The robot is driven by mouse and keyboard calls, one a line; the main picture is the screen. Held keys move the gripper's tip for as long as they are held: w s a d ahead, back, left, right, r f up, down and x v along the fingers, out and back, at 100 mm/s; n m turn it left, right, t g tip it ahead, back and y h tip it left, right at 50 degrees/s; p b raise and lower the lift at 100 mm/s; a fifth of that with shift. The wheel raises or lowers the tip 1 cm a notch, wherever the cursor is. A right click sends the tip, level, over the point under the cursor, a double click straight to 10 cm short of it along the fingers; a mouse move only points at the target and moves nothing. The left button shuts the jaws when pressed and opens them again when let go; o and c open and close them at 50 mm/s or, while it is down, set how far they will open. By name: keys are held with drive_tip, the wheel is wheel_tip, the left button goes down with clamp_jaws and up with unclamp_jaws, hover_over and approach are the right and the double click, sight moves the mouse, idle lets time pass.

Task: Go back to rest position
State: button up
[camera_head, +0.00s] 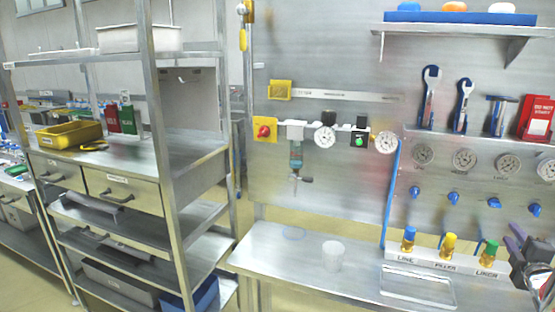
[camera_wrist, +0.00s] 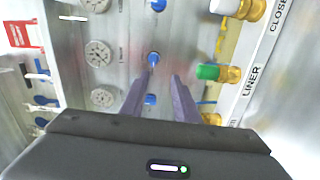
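My gripper (camera_head: 512,235) is at the right edge of the head view, in front of the panel and near the green-topped valve (camera_head: 488,251). In the wrist view its two purple-grey fingers (camera_wrist: 163,73) stand apart with a gap between them and nothing visibly held. A blue knob (camera_wrist: 154,58) shows just beyond the fingertips, and another blue knob (camera_wrist: 150,99) shows through the gap. The green valve labelled LINER (camera_wrist: 208,72) is to the right of the fingers. I cannot tell how far the fingertips are from the panel.
Gauges (camera_head: 465,160) and blue knobs (camera_head: 453,198) line the panel. Blue and yellow valves (camera_head: 408,239) stand along the label strip. A clear tray (camera_head: 418,286) and a translucent cup (camera_head: 333,254) are on the bench (camera_head: 290,262). A metal shelf rack (camera_head: 165,150) stands left.

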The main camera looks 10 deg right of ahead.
drive_tip(key=s+f+m+g, duration=0.2)
drive_tip(key=f+m, duration=0.1)
drive_tip(key=s+f+m+g, duration=0.3)
drive_tip(key=f, duration=0.1)
drive_tip(key=s+a+f+m+g, duration=0.1)
drive_tip(key=s+f+m+g, duration=0.1)
drive_tip(key=s+f+m, duration=0.1)
drive_tip(key=shift+f+g, duration=0.3)
drive_tip(key=shift+f, duration=0.4)
drive_tip(key=a, duration=0.1)
drive_tip(key=a+m+g+y, duration=0.1)
drive_tip(key=a, duration=0.1)
drive_tip(key=s+a+m, duration=0.1)
drive_tip(key=shift+a+f+g, duration=0.3)
drive_tip(key=s+a+r+y, duration=0.2)
drive_tip(key=s+a+r, duration=0.1)
drive_tip(key=a, duration=1.5)
drive_tip(key=s+a+r+y, duration=0.3)
drive_tip(key=a+r, duration=0.1)
drive_tip(key=a, duration=1.4)
drive_tip(key=s+a+r+y, duration=0.2)
drive_tip(key=a+r+y, duration=0.1)
drive_tip(key=a, duration=1.6)
drive_tip(key=shift+v, duration=0.85)
drive_tip(key=shift+d, duration=0.1)
